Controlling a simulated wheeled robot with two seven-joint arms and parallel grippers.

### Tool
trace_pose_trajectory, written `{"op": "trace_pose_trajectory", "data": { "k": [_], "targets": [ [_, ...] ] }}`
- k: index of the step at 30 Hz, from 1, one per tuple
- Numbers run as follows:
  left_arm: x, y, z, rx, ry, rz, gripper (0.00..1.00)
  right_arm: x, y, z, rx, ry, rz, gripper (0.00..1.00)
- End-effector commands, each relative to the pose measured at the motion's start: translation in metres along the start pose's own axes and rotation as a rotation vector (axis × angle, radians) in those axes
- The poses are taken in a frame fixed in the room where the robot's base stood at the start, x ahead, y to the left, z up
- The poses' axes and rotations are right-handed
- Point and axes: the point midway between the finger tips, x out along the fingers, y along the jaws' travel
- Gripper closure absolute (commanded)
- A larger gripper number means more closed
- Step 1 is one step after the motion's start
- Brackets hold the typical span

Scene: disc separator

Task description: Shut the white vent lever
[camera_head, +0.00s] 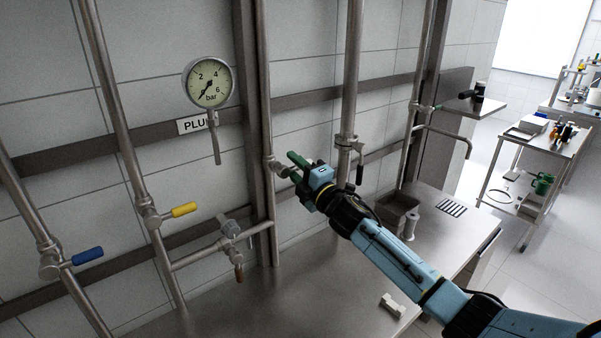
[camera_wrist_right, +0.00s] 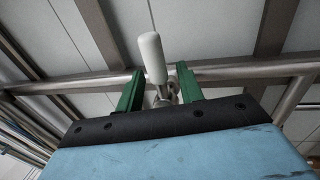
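The white vent lever (camera_wrist_right: 152,58) shows in the wrist view as a rounded white handle on a thin metal stem, standing upright in the picture. In the wrist view the stem lies between the fingers, with gaps on both sides, and the white handle extends past the fingertips. My left gripper is not in view.
A pressure gauge (camera_head: 208,83) hangs above. A black-handled valve (camera_head: 359,174) is just right of my gripper. The steel bench (camera_head: 330,290) is mostly clear.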

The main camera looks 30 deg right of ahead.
Motion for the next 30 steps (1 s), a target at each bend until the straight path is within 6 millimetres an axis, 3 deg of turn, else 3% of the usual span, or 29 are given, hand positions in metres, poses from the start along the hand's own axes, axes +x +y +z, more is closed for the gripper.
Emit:
{"op": "trace_pose_trajectory", "data": {
  "k": [5, 21, 30],
  "targets": [
    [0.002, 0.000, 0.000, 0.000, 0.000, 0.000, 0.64, -0.016, -0.002, 0.000, 0.000, 0.000, -0.002, 0.63],
    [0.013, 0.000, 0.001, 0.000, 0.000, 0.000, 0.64, -0.114, -0.002, 0.000, 0.000, 0.001, -0.002, 0.63],
    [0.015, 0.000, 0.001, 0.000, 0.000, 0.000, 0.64, -0.133, 0.000, 0.000, -0.001, 0.000, 0.001, 0.63]
  ]
}}
